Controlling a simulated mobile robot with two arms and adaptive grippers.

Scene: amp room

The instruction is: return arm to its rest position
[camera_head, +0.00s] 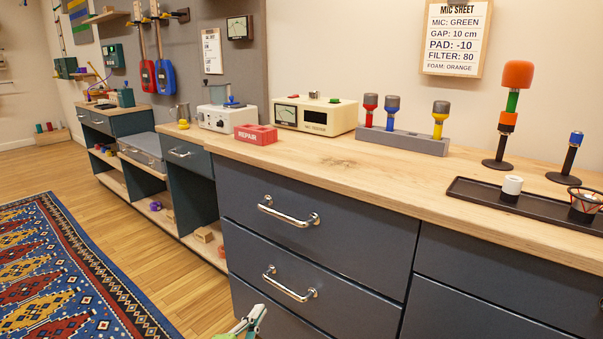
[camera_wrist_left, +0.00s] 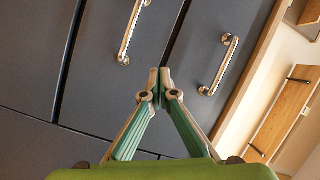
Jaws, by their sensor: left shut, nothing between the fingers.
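My left gripper (camera_head: 250,318) shows at the bottom edge of the head view, low in front of the dark drawers (camera_head: 312,225). The left wrist view shows its green-padded fingers (camera_wrist_left: 160,84) shut with their tips together and nothing between them. Beyond the tips are the drawer fronts and two metal handles, the left one (camera_wrist_left: 130,30) and the right one (camera_wrist_left: 219,64). I cannot tell whether the fingers touch the cabinet. My right gripper is not in view.
The wooden counter (camera_head: 330,165) holds a red repair box (camera_head: 256,134), a cream device (camera_head: 316,115), a grey microphone rack (camera_head: 402,140), a stand with an orange-topped microphone (camera_head: 517,75) and a dark tray (camera_head: 520,203). A patterned rug (camera_head: 75,270) lies on the open floor at left.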

